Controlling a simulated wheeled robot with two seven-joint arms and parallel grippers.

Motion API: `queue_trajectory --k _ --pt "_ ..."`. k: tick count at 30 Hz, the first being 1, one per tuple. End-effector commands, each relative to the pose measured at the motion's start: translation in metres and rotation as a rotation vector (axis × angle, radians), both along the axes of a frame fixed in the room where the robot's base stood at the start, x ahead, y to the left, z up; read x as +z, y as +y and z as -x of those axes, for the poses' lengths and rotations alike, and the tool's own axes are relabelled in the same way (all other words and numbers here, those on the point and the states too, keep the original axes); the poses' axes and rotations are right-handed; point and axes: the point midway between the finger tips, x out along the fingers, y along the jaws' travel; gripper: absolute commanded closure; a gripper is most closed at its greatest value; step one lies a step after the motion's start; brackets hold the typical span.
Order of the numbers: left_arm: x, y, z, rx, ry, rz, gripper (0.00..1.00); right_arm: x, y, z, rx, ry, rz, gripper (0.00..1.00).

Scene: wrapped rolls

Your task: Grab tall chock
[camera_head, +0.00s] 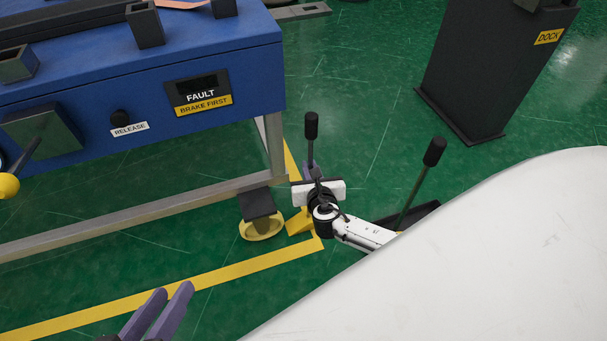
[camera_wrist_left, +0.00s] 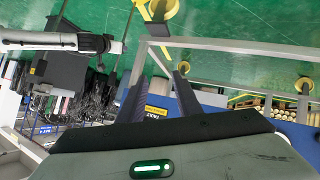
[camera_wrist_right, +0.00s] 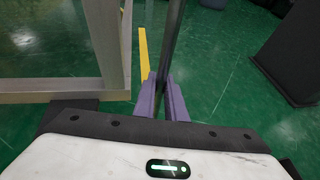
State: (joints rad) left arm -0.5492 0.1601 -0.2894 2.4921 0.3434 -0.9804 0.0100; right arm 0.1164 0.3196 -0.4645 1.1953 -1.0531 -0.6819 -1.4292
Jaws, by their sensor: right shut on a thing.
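A chock with a yellow wedge (camera_head: 300,222) stands on the floor by the bench leg. Its upright handle has a black grip (camera_head: 311,125). My right gripper (camera_head: 312,172) is around this handle below the grip. In the right wrist view the dark pole (camera_wrist_right: 174,40) stands between the purple fingers (camera_wrist_right: 164,92), which are shut on it. A second black-gripped handle (camera_head: 435,152) leans at the right, its base partly hidden by my arm. I cannot tell which is taller. My left gripper (camera_head: 173,290) is empty; its fingers are apart in the left wrist view (camera_wrist_left: 163,75).
The blue bench (camera_head: 60,125) with a fault panel (camera_head: 199,92) stands left, on a metal frame (camera_head: 130,214). A yellow-footed leg (camera_head: 262,227) is beside the chock. A dark dock post (camera_head: 490,70) stands back right.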

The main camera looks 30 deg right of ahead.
Motion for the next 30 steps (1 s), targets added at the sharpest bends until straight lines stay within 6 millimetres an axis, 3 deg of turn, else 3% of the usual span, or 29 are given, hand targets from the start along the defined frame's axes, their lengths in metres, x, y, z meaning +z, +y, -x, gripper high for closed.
queue_trajectory --k 14,19,21,30 --pt "0.005 0.002 0.0 0.0 0.003 -0.015 0.69 0.016 0.0 -0.003 0.001 -0.01 0.001 1.0" --pt "-0.001 0.008 0.0 0.004 0.033 -0.063 0.69 0.037 0.0 -0.003 0.0 -0.009 0.001 1.0" --pt "-0.016 0.013 0.001 0.004 0.071 -0.101 0.69 0.048 0.0 -0.003 0.001 -0.011 0.001 1.0" --pt "-0.039 0.033 0.01 0.004 0.164 -0.23 0.69 0.099 0.0 -0.003 0.001 -0.01 0.002 1.0"
